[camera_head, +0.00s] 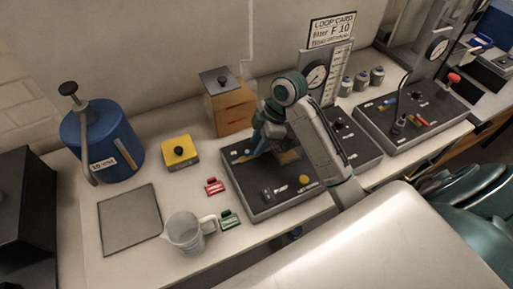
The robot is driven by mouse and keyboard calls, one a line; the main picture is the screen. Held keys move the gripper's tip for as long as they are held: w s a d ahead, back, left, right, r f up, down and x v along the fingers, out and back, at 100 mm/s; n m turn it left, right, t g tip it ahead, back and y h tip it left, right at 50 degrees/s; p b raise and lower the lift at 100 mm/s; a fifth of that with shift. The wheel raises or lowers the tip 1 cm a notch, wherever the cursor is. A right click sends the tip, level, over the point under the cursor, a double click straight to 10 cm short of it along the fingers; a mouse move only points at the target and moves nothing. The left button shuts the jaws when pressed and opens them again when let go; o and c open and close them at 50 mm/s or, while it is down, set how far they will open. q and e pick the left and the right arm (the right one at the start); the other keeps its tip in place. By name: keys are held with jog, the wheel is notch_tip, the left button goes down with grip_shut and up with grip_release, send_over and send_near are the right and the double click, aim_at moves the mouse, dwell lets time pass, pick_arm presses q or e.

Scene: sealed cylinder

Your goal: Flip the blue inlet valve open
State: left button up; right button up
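The blue inlet valve (251,157) shows as a small blue lever on the upper left of the dark control panel (243,189). My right gripper (263,147) points down over this panel, at the lever's upper right end. The gripper and wrist hide part of the lever, and I cannot tell whether they touch it. The fingers are too small and overlapped to tell whether they are open or shut. My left gripper is not in view.
A yellow block with a black knob (180,152), a blue canister (102,140) and a clear jug (185,232) stand left of the panel. Red (214,186) and green (230,219) clips lie beside it. An orange-brown box (231,108) stands behind. A gauge stand (317,76) rises behind right.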

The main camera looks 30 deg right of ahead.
jog(key=shift+a+f, duration=0.15)
jog(key=shift+f, duration=0.2)
jog(key=shift+s+a, duration=0.1)
jog(key=shift+s, duration=0.25)
jog(key=shift+w+f, duration=0.1)
jog(key=shift+w, duration=0.1)
jog(key=shift+c, duration=1.2)
grip_shut()
jog(key=shift+w+r+n+g+p, duration=0.25)
jog(key=shift+r+n+g+p, duration=0.1)
jog(key=shift+n+p, duration=0.65)
jog(key=shift+p, duration=0.4)
jog(key=shift+w+f+n, duration=0.15)
jog(key=shift+f+n, duration=0.05)
jog(key=shift+n, duration=0.3)
